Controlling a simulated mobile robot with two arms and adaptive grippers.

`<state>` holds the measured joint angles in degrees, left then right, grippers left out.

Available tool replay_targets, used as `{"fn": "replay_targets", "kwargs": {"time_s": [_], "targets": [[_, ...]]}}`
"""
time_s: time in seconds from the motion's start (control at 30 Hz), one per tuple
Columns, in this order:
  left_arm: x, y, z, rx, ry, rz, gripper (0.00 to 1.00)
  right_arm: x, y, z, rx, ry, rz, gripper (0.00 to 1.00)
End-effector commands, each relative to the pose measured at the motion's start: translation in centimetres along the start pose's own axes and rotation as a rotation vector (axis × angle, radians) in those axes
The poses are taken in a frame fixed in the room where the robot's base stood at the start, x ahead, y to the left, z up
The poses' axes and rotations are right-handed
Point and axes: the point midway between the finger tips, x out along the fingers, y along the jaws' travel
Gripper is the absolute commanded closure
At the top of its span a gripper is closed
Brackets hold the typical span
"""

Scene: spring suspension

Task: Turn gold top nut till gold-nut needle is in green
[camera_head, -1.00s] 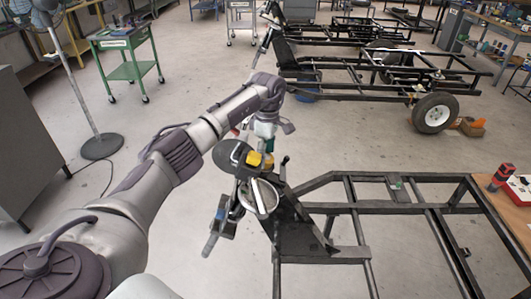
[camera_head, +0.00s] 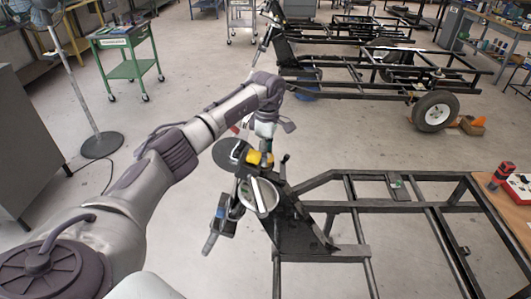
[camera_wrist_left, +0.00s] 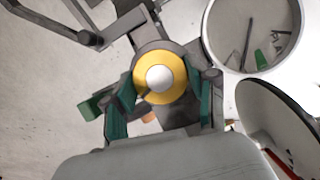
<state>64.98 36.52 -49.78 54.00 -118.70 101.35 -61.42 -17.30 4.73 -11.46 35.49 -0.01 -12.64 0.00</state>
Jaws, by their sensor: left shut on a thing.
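The gold top nut (camera_wrist_left: 170,85) is a yellow ring around a pale round stud in the left wrist view. It shows as a small yellow patch in the head view (camera_head: 254,157). My left gripper (camera_wrist_left: 160,92) is shut on the nut, with a green-padded finger on each side. A white round dial (camera_wrist_left: 280,18) has a dark needle and a small green patch (camera_wrist_left: 260,60). The needle's lower end appears just left of this patch. A second dial (camera_wrist_left: 275,120), tilted, shows some green and a red strip below it. I cannot tell which dial is the gold nut's. My right gripper is not in view.
The black suspension stand joins a black tube frame (camera_head: 350,205) reaching right. A wooden bench (camera_head: 510,215) with a red-and-black tool stands at the far right. A green cart (camera_head: 125,70) and a fan stand are at the back left. The floor between is clear.

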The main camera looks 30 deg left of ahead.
Motion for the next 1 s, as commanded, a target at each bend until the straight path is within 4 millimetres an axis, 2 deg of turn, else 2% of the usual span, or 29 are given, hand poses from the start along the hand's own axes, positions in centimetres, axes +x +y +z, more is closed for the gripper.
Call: {"fn": "replay_targets", "kwargs": {"time_s": [0.47, 1.0], "targets": [[0.1, -0.2, 0.0, -0.375, 0.0, 0.155, 0.78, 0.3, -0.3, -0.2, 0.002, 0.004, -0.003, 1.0], [0.2, -0.3, 0.2, -0.832, -0.002, 0.34, 0.78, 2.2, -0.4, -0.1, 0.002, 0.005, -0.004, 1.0]]}}
